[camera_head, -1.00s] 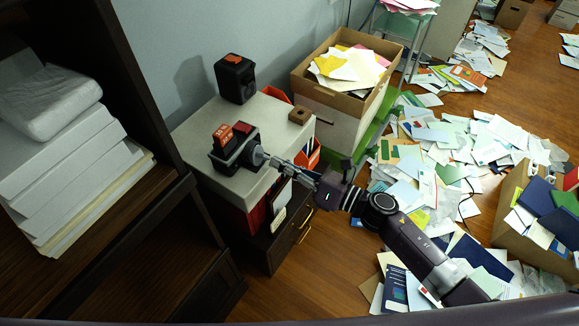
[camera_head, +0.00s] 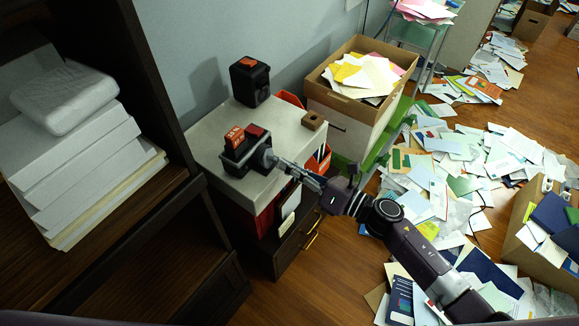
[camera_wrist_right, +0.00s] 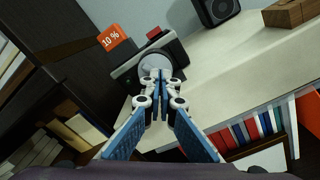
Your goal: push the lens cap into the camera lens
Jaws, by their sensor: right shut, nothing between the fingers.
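A dark camera (camera_head: 237,158) with an orange tag and a red patch on top stands on the pale cabinet top. In the right wrist view the camera (camera_wrist_right: 178,55) shows an orange "10 %" tag. A round grey-white disc (camera_wrist_right: 153,62), apparently the lens cap, sits at the front of its lens. Whether it is fully seated I cannot tell. My right gripper (camera_wrist_right: 160,78) is shut and empty, its fingertips at the disc, touching or very nearly so. In the head view the right gripper (camera_head: 277,162) reaches the lens from the right. My left gripper is not in view.
A black speaker-like box (camera_head: 249,82) and a small wooden block (camera_head: 312,120) stand behind on the cabinet top (camera_head: 285,128). A cardboard box of papers (camera_head: 345,105) is beyond. A dark shelf (camera_head: 165,90) stands left. Papers cover the floor at right.

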